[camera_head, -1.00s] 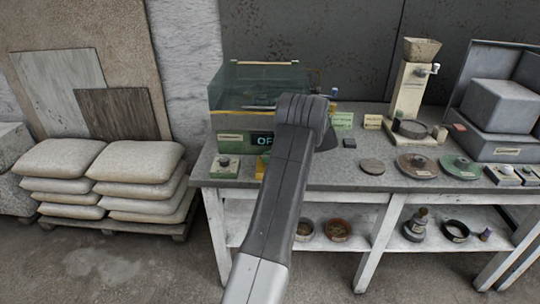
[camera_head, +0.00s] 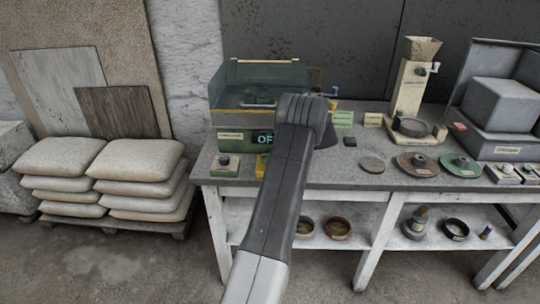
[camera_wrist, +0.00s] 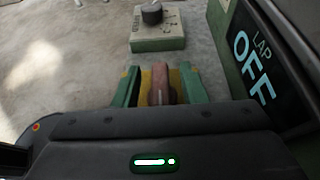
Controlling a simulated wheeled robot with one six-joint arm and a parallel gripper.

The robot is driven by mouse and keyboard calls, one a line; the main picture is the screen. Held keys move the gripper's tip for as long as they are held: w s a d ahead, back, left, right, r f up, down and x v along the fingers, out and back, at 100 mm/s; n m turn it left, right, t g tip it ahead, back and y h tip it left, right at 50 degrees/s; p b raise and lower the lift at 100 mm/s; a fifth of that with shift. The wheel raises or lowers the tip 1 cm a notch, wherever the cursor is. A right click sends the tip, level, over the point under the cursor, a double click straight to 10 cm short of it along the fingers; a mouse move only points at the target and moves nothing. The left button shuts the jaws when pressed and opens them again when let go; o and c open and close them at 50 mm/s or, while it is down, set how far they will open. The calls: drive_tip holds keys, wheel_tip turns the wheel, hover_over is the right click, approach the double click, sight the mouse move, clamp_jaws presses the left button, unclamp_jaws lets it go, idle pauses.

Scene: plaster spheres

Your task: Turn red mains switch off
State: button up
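The red mains switch (camera_wrist: 161,84) shows in the wrist view as a dull red lever on a yellow housing. In the head view only part of the yellow housing (camera_head: 261,167) shows beside my arm; the lever is hidden there. My gripper (camera_wrist: 158,86) has its two green-sided fingers on either side of the lever, apart, with small gaps visible. It looks open around the lever. The lap machine (camera_head: 230,146) has a dark display (camera_wrist: 255,65) reading "LAP OFF".
A small green box with a black knob (camera_wrist: 152,14) sits just beyond the switch; it also shows in the head view (camera_head: 224,165). The bench (camera_head: 330,172) holds discs and a hopper stand (camera_head: 409,90) to the right. Stacked sacks (camera_head: 100,175) stand left.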

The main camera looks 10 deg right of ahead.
drive_tip(key=b+v, duration=0.1)
drive_tip(key=v, duration=1.2)
drive_tip(key=shift+d+r, duration=0.25)
drive_tip(key=shift+d, duration=0.05)
drive_tip(key=p+x, duration=0.1)
drive_tip(key=x, duration=1.2)
drive_tip(key=shift+a+f, duration=0.25)
drive_tip(key=shift+a, duration=0.1)
drive_tip(key=shift+d, duration=0.1)
